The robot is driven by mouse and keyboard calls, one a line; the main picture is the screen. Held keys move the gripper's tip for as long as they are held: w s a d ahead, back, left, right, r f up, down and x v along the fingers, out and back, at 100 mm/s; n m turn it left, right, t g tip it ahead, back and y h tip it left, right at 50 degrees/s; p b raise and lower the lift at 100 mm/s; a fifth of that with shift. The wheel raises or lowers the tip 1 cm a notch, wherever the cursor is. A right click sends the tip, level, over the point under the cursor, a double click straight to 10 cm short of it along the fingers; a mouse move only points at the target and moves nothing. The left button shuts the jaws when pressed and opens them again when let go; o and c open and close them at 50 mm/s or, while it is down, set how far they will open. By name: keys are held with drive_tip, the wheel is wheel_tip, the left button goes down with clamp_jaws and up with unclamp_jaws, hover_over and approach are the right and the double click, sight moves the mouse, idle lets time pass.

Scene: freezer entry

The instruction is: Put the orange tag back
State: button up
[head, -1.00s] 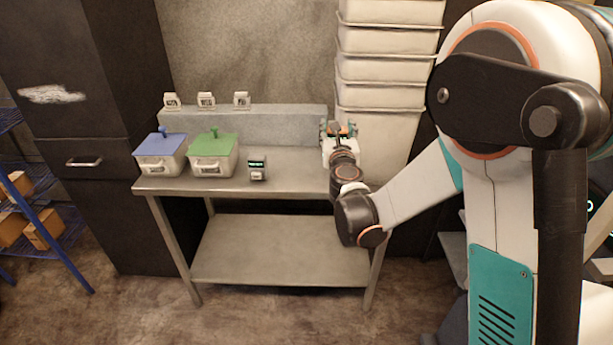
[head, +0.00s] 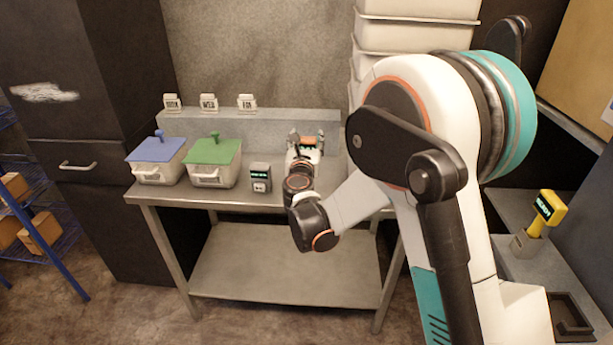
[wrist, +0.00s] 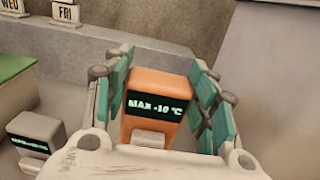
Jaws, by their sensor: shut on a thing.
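The orange tag (wrist: 157,92) is between the finger pads of my gripper (wrist: 162,75) in the wrist view, its dark display reading "MAX -10 °C". My gripper is shut on it. In the head view my gripper (head: 307,140) is over the right part of the steel table (head: 265,199), with a bit of the orange tag (head: 308,142) showing between the fingers. I cannot tell how high the tag is above the table. A grey tag (head: 260,178) with a dark display stands on the table left of my gripper; it also shows in the wrist view (wrist: 38,142).
A blue-lidded bin (head: 157,160) and a green-lidded bin (head: 214,163) stand on the table's left. Small day signs, one reading FRI (head: 247,103), stand on the back ledge (head: 240,127). White stacked bins (head: 415,35) rise behind. A yellow device (head: 546,212) stands at right.

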wheel_tip(320, 180, down, 10)
drive_tip(key=b, duration=0.3)
drive_tip(key=shift+f, duration=0.1)
drive_tip(key=o, duration=1.2)
drive_tip(key=shift+c, duration=0.2)
drive_tip(key=shift+r, duration=0.2)
drive_tip(key=s+p, duration=0.1)
drive_tip(key=s, duration=1.1)
drive_tip(key=shift+a+p, duration=0.15)
drive_tip(key=shift+p, duration=0.15)
